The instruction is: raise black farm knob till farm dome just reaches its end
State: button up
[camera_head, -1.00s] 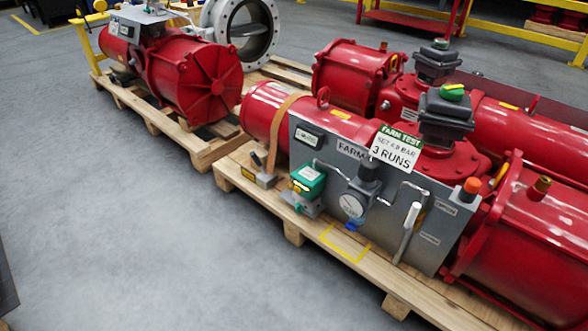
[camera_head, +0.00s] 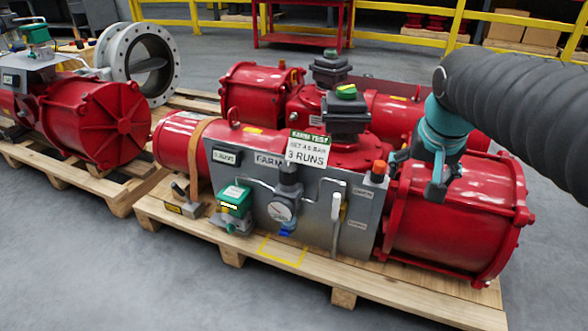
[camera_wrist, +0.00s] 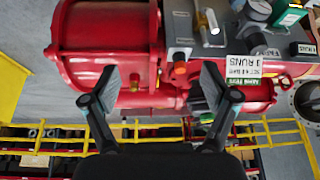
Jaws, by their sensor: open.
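The black knob (camera_head: 289,172) stands upright above the round gauge (camera_head: 281,210) on the grey FARM panel (camera_head: 262,190). It appears dark beside the sign in the wrist view (camera_wrist: 254,38). The green and yellow dome (camera_head: 346,91) sits on a black box above the red actuator, behind the white FARM TEST sign (camera_head: 307,148); the sign reads 3 RUNS. My gripper (camera_head: 418,174) is open and empty, over the right end of the actuator, right of the panel and apart from the knob. Its two spread fingers show in the wrist view (camera_wrist: 160,88).
An orange-capped fitting (camera_head: 378,170) and a white-handled lever (camera_head: 336,206) stand between my gripper and the knob. A green box (camera_head: 234,200) is left of the gauge. The wooden pallet (camera_head: 345,297) carries the unit; grey floor in front is clear.

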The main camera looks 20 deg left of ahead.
jog(key=w+a+f, duration=0.1)
jog(key=w+a, duration=0.8)
jog(key=a, duration=0.1)
jog(key=b, duration=0.2)
send_near(287, 168)
jog(key=shift+g, duration=0.3)
jog(key=b+x, duration=0.1)
jog(key=x, duration=1.1)
jog(key=shift+w+d, duration=0.1)
jog(key=shift+w, duration=0.05)
jog(key=c, duration=1.2)
jog(key=shift+o, duration=0.2)
